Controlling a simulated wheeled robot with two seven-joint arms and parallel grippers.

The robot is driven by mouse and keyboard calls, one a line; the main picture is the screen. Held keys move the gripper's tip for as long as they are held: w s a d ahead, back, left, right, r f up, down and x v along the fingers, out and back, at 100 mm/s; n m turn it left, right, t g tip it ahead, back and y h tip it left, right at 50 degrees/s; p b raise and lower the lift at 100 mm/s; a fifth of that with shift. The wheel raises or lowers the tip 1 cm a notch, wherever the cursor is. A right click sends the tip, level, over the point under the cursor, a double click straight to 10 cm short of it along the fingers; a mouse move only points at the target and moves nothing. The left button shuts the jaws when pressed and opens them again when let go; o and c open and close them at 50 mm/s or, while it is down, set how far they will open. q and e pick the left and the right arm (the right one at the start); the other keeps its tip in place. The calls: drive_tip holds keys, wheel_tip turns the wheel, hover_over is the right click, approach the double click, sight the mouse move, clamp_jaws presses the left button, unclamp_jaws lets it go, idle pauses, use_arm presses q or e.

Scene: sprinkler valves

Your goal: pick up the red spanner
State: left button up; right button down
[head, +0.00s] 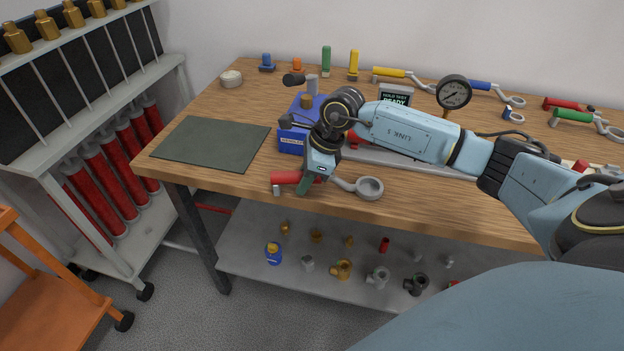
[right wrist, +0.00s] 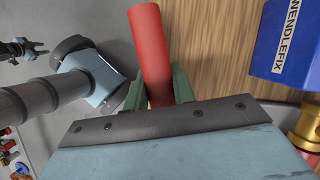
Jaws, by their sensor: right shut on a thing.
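The red spanner (head: 287,178) has a red handle and a grey ring end (head: 369,188). It lies across the front edge area of the wooden bench. My right gripper (head: 306,184) comes down from above with its green fingers shut around the handle. In the right wrist view the red handle (right wrist: 152,45) sits between the two green fingers (right wrist: 155,92). The gripper hides the middle of the spanner. I cannot tell whether it touches the bench top.
A blue vise-like block (head: 291,138) stands just behind the gripper. A dark green mat (head: 212,142) lies left on the bench (head: 240,182). A pressure gauge (head: 454,92) stands behind my forearm. Other coloured spanners line the back. Small fittings lie on the lower shelf (head: 325,275).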

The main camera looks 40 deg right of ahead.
drive_tip(key=shift+r, duration=0.1)
idle(0.3)
wheel_tip(320, 180, up, 9)
drive_tip(key=shift+f+p, duration=0.1)
drive_tip(key=shift+p, duration=0.2)
drive_tip(key=shift+r, duration=0.6)
drive_tip(key=shift+r, duration=0.15)
wheel_tip(320, 180, up, 4)
drive_tip(key=p, duration=0.2)
drive_tip(key=shift+p, duration=0.35)
drive_tip(key=shift+f, duration=0.2)
